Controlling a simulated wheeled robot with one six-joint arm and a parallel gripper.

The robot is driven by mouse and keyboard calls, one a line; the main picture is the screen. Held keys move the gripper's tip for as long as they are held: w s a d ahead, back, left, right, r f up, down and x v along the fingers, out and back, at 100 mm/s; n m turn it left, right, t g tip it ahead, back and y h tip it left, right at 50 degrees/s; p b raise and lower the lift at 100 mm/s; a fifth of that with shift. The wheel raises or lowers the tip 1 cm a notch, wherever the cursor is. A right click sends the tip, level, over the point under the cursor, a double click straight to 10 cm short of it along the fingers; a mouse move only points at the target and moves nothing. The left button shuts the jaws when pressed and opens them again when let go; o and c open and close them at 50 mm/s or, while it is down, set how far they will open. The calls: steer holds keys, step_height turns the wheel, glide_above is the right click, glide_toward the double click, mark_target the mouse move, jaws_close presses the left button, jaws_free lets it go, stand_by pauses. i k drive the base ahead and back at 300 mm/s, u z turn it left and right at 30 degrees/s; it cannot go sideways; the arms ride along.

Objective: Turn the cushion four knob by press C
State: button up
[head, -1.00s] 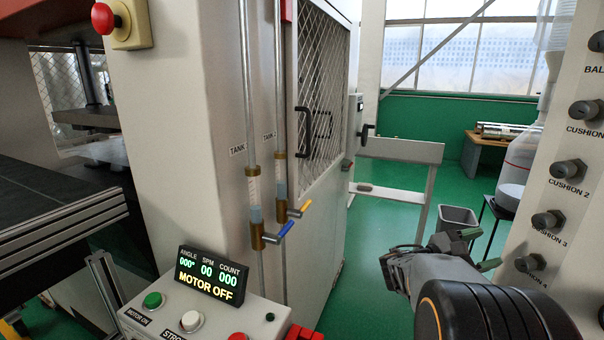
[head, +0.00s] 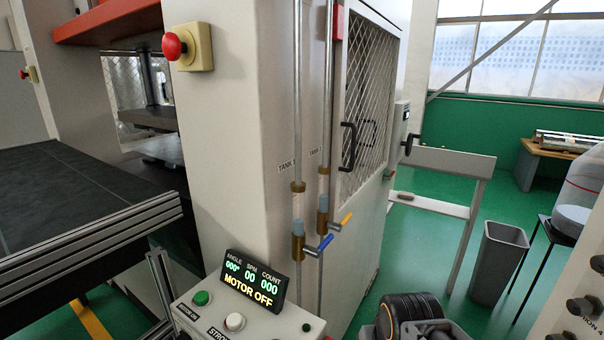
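The cushion four knob (head: 580,306) is a dark round knob on the pale panel at the lower right edge of the head view. The label below it is partly cut off and reads "ON 4". Another dark knob (head: 598,264) sits above it, cut by the right edge. A further knob shows at the bottom edge. Part of my arm, with a black ribbed joint, shows at the bottom centre right, left of the panel and apart from the knob. My gripper's fingers cannot be made out.
A control box with a "MOTOR OFF" display (head: 251,281) stands at the bottom centre left. A pale press column (head: 235,130) carries a red button (head: 174,46).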

mark_target(579, 307)
steer(key=z, duration=2.15)
